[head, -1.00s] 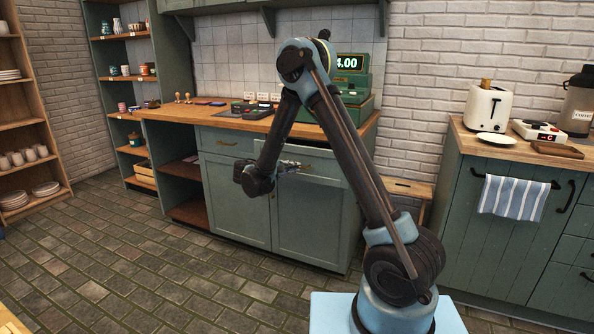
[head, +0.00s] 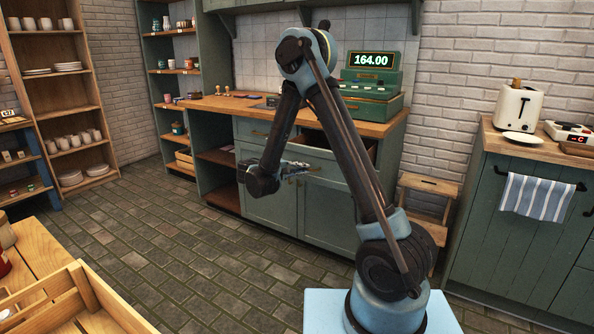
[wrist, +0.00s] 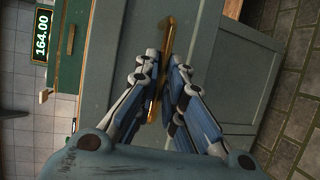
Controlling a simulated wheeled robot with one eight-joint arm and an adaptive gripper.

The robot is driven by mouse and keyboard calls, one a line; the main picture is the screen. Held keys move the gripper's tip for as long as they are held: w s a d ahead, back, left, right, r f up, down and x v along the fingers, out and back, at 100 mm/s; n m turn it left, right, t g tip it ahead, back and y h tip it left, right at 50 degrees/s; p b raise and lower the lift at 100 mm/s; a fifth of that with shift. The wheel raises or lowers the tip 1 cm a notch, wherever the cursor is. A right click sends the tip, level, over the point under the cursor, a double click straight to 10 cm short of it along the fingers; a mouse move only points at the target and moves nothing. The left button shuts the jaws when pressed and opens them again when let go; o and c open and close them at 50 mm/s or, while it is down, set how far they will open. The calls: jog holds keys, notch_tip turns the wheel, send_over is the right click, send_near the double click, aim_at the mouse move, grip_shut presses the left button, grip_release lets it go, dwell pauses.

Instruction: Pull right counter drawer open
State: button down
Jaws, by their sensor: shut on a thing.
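The right counter drawer (head: 335,168) is a green front under the wooden counter. It stands pulled out, with its dark inside showing above the front. Its brass bar handle (wrist: 166,40) runs between my fingers in the wrist view. My gripper (wrist: 164,63) is shut on this handle, one finger on each side. In the head view my gripper (head: 298,168) is at the drawer front, and my arm hides part of the drawer.
A green cash register (head: 372,80) stands on the wooden counter (head: 232,106). A wooden step stool (head: 428,190) is right of the cabinet. A wooden crate (head: 85,290) is on a table at the lower left. Stone floor left of the cabinet is clear.

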jog(key=shift+s+f, duration=0.1)
jog(key=c, duration=1.7)
grip_release()
jog(key=shift+a, duration=0.1)
jog(key=v, duration=1.1)
jog(key=shift+s+a, duration=0.15)
jog(key=shift+a, duration=0.15)
jog(key=shift+d, duration=0.1)
